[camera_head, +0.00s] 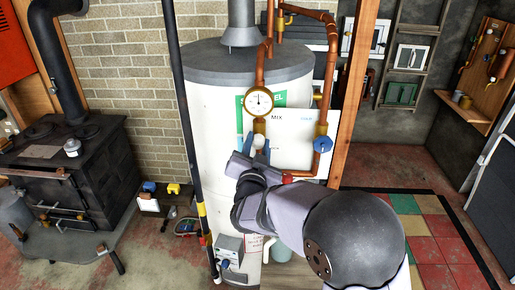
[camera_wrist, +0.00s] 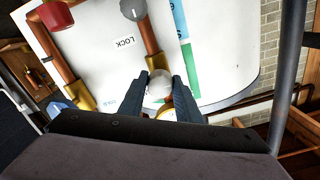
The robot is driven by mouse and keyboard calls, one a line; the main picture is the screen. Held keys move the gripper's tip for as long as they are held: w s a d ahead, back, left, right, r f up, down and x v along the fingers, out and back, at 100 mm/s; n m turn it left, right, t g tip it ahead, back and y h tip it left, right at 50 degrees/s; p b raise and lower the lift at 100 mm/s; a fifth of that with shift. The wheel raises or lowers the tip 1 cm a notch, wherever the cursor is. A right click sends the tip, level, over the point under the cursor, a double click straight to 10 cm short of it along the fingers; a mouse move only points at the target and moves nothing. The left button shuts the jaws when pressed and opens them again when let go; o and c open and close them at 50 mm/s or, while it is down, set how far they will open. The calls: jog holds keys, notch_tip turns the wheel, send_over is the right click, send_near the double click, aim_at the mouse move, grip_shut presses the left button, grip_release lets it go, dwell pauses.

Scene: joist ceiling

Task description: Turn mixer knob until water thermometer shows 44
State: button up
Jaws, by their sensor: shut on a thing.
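The water thermometer (camera_head: 259,101) is a round white dial with a brass rim on the copper pipe at the front of the white tank. Its needle and numbers are too small to read. The mixer knob is a small white round knob (camera_wrist: 160,86) on a brass fitting below the dial, near the MIX label (camera_head: 277,117). In the wrist view my gripper (camera_wrist: 164,80) has one dark finger on each side of the knob and is shut on it. In the head view my gripper (camera_head: 252,152) reaches up to the fitting, and my arm hides part of the area below it.
A blue knob (camera_head: 323,145) sits on the right pipe. A red knob (camera_wrist: 57,14) and a grey knob (camera_wrist: 132,8) are near the LOCK label. A dark pole (camera_head: 183,100) stands left of the tank and a wooden post (camera_head: 352,95) right. A black stove (camera_head: 75,175) is far left.

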dwell(0.3)
jog(key=o, duration=1.1)
jog(key=shift+c, duration=0.2)
jog(key=s+b, duration=0.1)
jog(key=s, duration=0.6)
jog(key=shift+s+b, duration=0.2)
jog(key=shift+b, duration=0.2)
jog(key=shift+f, duration=0.1)
